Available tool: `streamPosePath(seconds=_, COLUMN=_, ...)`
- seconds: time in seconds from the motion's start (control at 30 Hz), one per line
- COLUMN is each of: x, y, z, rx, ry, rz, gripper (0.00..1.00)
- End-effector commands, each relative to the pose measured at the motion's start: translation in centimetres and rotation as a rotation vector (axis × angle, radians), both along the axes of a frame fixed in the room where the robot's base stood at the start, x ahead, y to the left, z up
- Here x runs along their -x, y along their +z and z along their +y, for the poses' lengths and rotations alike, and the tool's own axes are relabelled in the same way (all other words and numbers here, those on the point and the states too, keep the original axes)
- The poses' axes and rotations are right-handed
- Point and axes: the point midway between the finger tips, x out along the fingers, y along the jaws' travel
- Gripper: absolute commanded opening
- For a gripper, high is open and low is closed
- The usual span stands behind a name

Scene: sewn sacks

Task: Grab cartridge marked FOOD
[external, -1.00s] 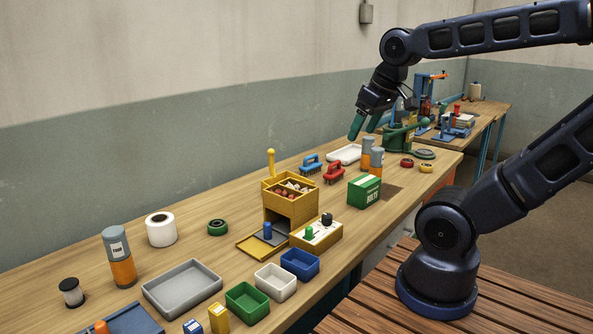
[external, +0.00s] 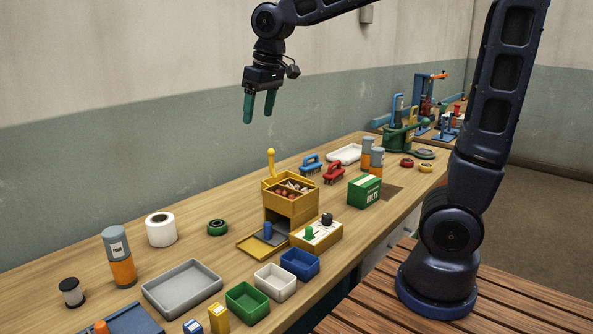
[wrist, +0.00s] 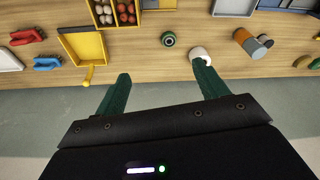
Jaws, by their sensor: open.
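A grey-and-orange cartridge (external: 118,270) with a white label stands upright at the left of the bench; its lettering is too small to read surely. It also shows at the upper right of the wrist view (wrist: 245,40). Two similar grey-and-orange cartridges, one at the front (external: 376,161) and one behind it (external: 366,154), stand farther along the bench; I see no readable label on them. My gripper (external: 258,117) is open and empty, high above the bench, fingers pointing down. In the wrist view its green fingers (wrist: 162,72) are apart with nothing between them.
A white roll (external: 160,230) and a black-and-white spool (external: 72,292) stand near the left cartridge. A grey tray (external: 154,299) lies in front of it. A yellow box with a knobbed lever (external: 290,207) stands mid-bench. The wall runs close behind.

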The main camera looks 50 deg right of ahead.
Motion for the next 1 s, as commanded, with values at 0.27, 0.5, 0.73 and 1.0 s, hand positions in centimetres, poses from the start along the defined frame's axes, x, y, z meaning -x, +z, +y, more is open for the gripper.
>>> streamPosePath(seconds=0.27, x=-5.5, y=-2.2, z=7.8, rx=0.015, ry=0.072, rz=0.056, gripper=0.72)
streamPosePath(seconds=0.5, x=-9.2, y=-5.2, z=15.3, rx=0.031, ry=0.129, rz=0.101, gripper=0.72)
streamPosePath(seconds=0.73, x=-11.5, y=-9.2, z=22.9, rx=0.051, ry=0.184, rz=0.144, gripper=0.72)
streamPosePath(seconds=1.0, x=-12.6, y=-14.6, z=31.5, rx=0.075, ry=0.243, rz=0.187, gripper=0.72)
